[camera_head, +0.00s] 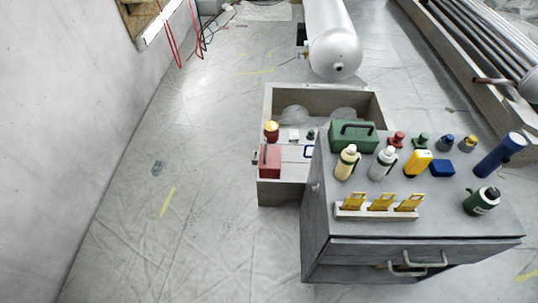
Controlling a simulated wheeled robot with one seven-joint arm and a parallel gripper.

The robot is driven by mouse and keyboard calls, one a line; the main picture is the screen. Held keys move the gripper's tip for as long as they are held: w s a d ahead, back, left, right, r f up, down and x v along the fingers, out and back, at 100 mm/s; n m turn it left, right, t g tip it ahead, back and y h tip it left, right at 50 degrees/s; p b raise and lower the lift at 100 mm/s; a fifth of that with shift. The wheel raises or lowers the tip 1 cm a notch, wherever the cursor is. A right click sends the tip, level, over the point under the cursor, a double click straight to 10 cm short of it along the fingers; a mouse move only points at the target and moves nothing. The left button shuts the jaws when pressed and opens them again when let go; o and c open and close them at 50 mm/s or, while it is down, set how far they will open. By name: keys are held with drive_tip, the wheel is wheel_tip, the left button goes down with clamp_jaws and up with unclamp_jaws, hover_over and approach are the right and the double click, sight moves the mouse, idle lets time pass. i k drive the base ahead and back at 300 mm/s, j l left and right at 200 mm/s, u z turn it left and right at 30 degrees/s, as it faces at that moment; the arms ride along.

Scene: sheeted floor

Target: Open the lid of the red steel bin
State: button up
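A small red box (270,161), which looks like the red steel bin, stands at the front left of a low wooden crate-like unit (277,193). Its top looks closed, but it is too small to make out the lid's edge or hinge clearly. A thin dark upright part shows on its front left. My gripper is not in view, and nothing touches the red box.
A grey cabinet (420,222) stands close to the right of the low unit. It carries a green case (353,138), bottles, a blue cylinder (500,155) and yellow pieces in a holder. A white tank (333,45) lies behind.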

sight(270, 156)
drive_tip(key=i+j, duration=0.25)
drive_tip(key=j, duration=0.15)
drive_tip(key=i+j, duration=0.25)
drive_tip(key=j, duration=0.2)
drive_tip(key=i+j, duration=0.25)
drive_tip(key=j, duration=0.15)
